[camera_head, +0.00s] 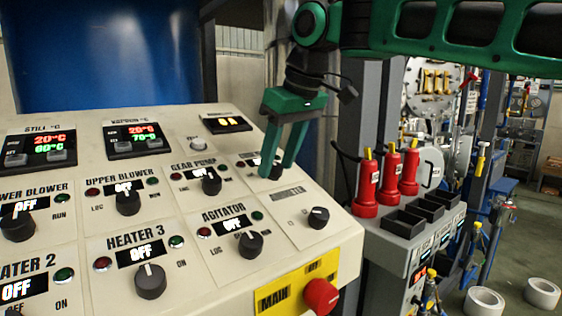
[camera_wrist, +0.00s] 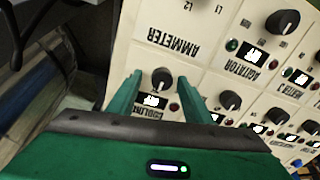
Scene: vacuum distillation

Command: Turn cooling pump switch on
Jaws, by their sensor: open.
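The cooling pump switch is a black rotary knob (camera_wrist: 162,78) under a partly hidden "COOLING" label on the cream control panel (camera_head: 190,272). In the wrist view it sits between the two green fingers of my gripper (camera_wrist: 160,75), with a gap on each side. In the head view my gripper (camera_head: 277,160) points down at the panel's upper right, its fingers around the dark knob (camera_head: 277,172). The fingers are apart and hold nothing. The switch's display is too small to read and partly covered in both views.
Close by are the gear pump knob (camera_head: 211,185), the agitator knob (camera_head: 250,245) and the ammeter knob (camera_head: 318,217). A red button (camera_head: 320,296) stands at the panel's lower right. Red cylindrical handles (camera_head: 368,187) stand on a grey unit beyond the panel's right edge.

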